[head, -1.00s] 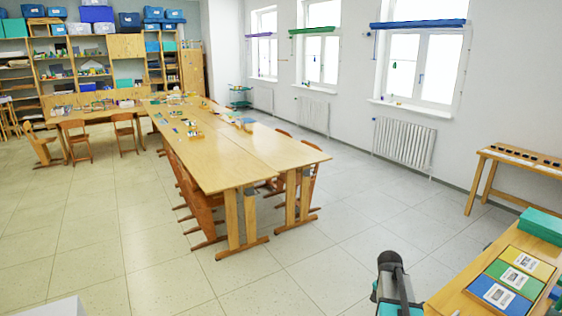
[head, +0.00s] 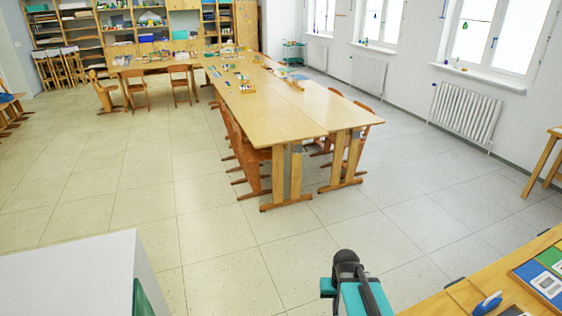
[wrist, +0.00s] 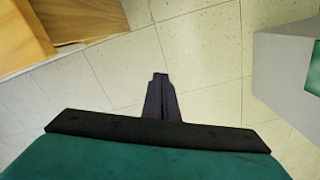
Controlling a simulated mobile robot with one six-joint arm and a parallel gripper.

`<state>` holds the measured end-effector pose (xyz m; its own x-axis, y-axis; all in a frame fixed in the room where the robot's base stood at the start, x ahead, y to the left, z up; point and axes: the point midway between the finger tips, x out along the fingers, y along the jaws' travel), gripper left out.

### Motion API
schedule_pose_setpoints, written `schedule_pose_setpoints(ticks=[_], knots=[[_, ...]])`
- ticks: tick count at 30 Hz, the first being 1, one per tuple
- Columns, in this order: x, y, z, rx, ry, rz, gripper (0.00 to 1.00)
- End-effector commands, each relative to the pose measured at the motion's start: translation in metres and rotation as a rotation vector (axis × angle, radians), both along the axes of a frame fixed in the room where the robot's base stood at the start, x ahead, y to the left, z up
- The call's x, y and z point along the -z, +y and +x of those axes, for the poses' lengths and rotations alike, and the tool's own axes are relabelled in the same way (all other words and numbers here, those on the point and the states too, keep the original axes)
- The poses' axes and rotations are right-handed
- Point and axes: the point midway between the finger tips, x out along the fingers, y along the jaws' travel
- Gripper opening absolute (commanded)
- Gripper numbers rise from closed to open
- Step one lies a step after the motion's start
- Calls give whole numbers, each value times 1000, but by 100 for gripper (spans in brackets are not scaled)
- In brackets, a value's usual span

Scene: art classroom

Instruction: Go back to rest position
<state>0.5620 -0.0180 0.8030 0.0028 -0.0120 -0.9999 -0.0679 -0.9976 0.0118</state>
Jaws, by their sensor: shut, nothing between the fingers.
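My gripper shows in the wrist view (wrist: 161,98) as dark fingers closed together, with nothing between them, above the pale tiled floor. In the head view, a part of my arm in black and teal rises at the bottom, right of the middle; the fingers cannot be made out there. The gripper is apart from the furniture around it.
A wooden table edge (head: 470,290) with coloured cards (head: 545,280) is at the lower right. A white block-like cabinet (head: 70,275) stands at the lower left. A long wooden table (head: 265,110) with chairs stands ahead. Tiled floor (head: 200,230) between them is clear.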

Motion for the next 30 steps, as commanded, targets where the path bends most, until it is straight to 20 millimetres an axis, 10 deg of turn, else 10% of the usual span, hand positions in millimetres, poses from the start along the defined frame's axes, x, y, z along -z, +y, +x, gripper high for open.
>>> schedule_pose_setpoints(ticks=[14,30], knots=[[76,17,-50,-69,98,15,0],[216,17,-168,-70,331,23,0]])
